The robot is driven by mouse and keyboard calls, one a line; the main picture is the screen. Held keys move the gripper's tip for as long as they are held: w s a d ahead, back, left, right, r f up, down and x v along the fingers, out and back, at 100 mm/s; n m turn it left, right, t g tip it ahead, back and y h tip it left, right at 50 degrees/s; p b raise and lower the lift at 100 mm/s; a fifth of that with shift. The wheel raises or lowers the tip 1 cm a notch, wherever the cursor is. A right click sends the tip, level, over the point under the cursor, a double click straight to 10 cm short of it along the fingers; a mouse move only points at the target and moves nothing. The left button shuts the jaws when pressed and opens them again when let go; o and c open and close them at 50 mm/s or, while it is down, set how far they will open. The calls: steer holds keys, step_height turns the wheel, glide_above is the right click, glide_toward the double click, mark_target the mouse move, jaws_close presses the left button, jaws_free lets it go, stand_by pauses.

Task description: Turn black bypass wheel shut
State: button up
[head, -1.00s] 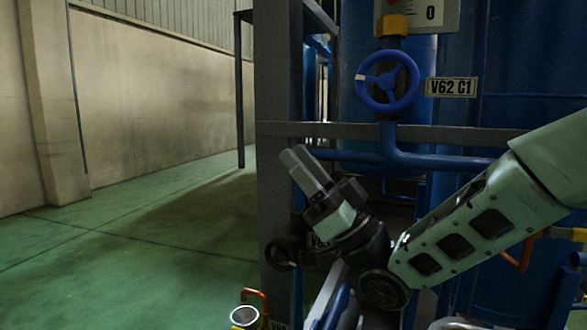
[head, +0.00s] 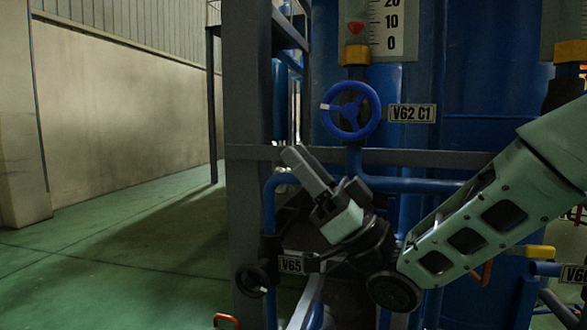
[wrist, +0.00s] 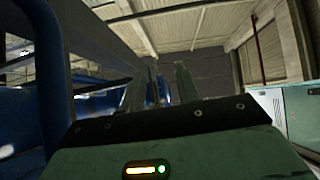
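A small black wheel (head: 256,278) is at the lower middle of the head view, beside a label reading V65 (head: 292,263). A pale mark shows on its rim. My gripper (head: 305,168) is above and right of the wheel, apart from it, with its fingers pointing up and left. In the wrist view the two fingers (wrist: 160,88) stand apart with a gap and nothing held between them. The wheel cannot be made out in the wrist view.
A blue wheel (head: 350,109) labelled V62 C1 (head: 411,113) is above my gripper, under a level gauge (head: 387,28). A grey post (head: 248,110) and crossbar stand close to the gripper. An orange handle (head: 226,320) is low down. Green floor (head: 110,270) at left is clear.

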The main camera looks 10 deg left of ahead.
steer(key=shift+s+d+r+p, duration=0.15)
steer(key=shift+d+r+p, duration=0.25)
steer(key=shift+d+r, duration=0.75)
steer(key=shift+f, duration=0.15)
